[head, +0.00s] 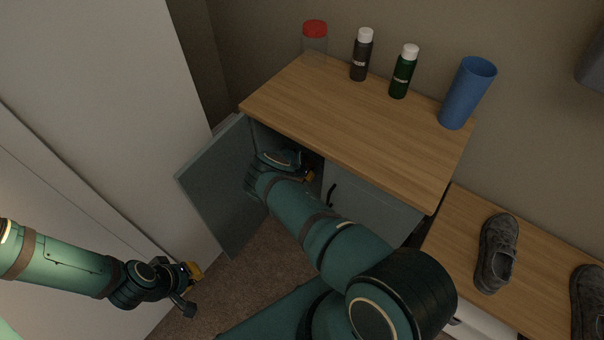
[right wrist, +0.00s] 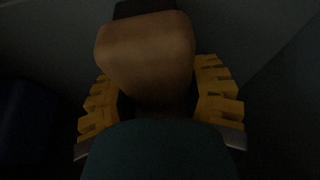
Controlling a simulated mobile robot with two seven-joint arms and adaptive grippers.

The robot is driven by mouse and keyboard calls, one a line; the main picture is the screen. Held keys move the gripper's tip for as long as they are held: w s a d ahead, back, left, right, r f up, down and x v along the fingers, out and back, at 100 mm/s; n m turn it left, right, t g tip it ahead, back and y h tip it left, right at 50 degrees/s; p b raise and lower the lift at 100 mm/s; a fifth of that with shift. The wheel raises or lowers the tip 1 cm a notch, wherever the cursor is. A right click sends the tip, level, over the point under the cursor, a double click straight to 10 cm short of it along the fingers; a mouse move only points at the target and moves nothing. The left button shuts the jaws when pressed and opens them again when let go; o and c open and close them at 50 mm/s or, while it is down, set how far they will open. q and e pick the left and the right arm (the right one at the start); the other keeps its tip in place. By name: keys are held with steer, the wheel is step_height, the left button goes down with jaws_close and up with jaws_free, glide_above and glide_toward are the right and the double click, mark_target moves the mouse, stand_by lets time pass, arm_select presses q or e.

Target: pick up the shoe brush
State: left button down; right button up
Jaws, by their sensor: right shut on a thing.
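In the right wrist view a brown, wooden-looking block with a dark part at its far end, which looks like the shoe brush (right wrist: 147,50), sits between the yellow fingers of my right gripper (right wrist: 160,100). The gripper is shut on it. In the head view my right arm reaches into the open cabinet, and the gripper (head: 308,177) is mostly hidden there; the brush does not show. My left gripper (head: 190,287) hangs at lower left, away from the cabinet, its fingers too small and angled to judge.
The cabinet door (head: 220,185) stands open on the left. On the wooden cabinet top (head: 350,115) stand a red-lidded jar (head: 315,38), a dark bottle (head: 361,56), a green bottle (head: 403,72) and a blue cup (head: 466,93). Shoes (head: 497,252) rest on the lower bench at right.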

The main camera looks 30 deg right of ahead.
steer(key=shift+w+r, duration=0.1)
steer(key=shift+r, duration=0.65)
step_height(320, 180, up, 2)
steer(key=shift+r+p, duration=0.25)
steer(key=shift+p, duration=0.45)
steer(key=s+a+p, duration=0.1)
steer(key=s+a, duration=0.3)
steer(key=a, duration=0.4)
steer(key=s+a+p, duration=0.1)
steer(key=s+a, duration=0.3)
steer(key=a, duration=0.4)
steer(key=shift+f, duration=0.35)
steer(key=shift+a, duration=0.1)
